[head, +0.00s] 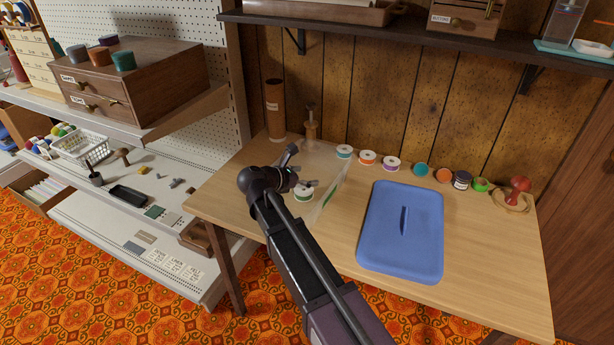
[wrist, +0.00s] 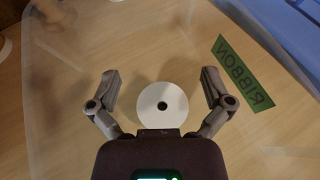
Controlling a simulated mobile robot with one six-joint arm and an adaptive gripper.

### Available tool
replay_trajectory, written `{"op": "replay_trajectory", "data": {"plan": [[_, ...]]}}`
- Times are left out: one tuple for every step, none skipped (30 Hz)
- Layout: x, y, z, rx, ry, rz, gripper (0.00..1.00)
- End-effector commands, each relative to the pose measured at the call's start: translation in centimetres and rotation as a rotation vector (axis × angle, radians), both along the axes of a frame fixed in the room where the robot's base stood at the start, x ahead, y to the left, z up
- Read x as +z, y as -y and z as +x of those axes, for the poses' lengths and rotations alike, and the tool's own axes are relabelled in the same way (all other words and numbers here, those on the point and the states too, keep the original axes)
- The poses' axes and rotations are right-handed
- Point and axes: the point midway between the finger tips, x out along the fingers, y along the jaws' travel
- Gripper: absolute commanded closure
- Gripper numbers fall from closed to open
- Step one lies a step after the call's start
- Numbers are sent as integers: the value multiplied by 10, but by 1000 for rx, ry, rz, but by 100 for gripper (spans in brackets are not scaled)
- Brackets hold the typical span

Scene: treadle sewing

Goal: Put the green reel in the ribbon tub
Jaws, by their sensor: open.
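The green reel (head: 303,194) has a white top with a dark centre hole and a green side. It lies flat inside the clear ribbon tub (head: 331,206), on the tub's floor. In the wrist view the reel (wrist: 162,109) shows its white face between my fingers, with gaps on both sides. The tub's green RIBBON label (wrist: 243,73) reads mirrored through the clear wall. My gripper (head: 304,186) is open over the reel in the tub; in the wrist view its fingers (wrist: 160,80) are spread wide. My wrist partly covers the tub in the head view.
A blue lid (head: 385,238) lies right of the tub. Behind it stand a teal reel (head: 344,152), an orange reel (head: 367,158), a purple reel (head: 391,163) and other small items. A brown cylinder (head: 275,108) stands at the back left. A shelf overhangs the table's rear.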

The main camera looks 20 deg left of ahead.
Motion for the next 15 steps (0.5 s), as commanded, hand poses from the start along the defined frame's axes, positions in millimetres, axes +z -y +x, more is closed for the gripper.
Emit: {"op": "replay_trajectory", "data": {"plan": [[3, 0, 0, 0, 0, 0, 0], [4, 0, 0, 0, 0, 0, 0], [6, 0, 0, 0, 0, 0, 0], [7, 0, 0, 0, 0, 0, 0], [9, 0, 0, 0, 0, 0, 0], [12, 0, 0, 0, 0, 0, 0], [14, 0, 0, 0, 0, 0, 0], [15, -2, -3, 1, 0, 0, 0], [17, -5, -8, 2, 0, 0, 0], [19, -8, -12, 2, 0, 0, 0], [21, -10, -16, 3, 0, 0, 0], [24, -13, -21, 3, 1, 1, 0], [26, -15, -25, 2, 0, 0, 0], [28, -18, -30, 2, 0, 0, 0], [31, -22, -35, 2, 0, 0, 0]]}}
